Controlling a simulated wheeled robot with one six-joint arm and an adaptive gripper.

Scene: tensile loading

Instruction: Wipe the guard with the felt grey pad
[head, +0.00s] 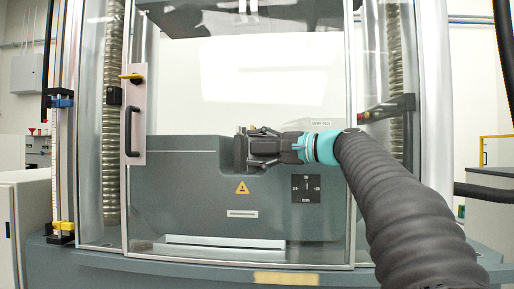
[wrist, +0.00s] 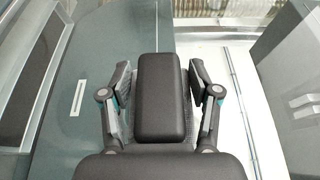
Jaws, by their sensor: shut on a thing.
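The guard (head: 200,105) is a large clear panel in a metal frame on the front of the testing machine, with a dark handle (head: 130,131) on a pale plate at its left. My gripper (head: 250,148) is in front of the guard's middle, pointing left in the head view. It is shut on the dark grey pad (head: 240,150), which stands upright at the fingertips. In the wrist view the pad (wrist: 160,95) shows as a dark rounded block between the two fingers. I cannot tell whether its felt face touches the guard; that face is hidden.
The grey machine base (head: 190,180), with a warning label and a dial, shows through the guard. A dark bar with a red part (head: 388,109) sticks out at the right post. A pale cabinet (head: 30,230) stands at the left. Clear room lies left of the gripper.

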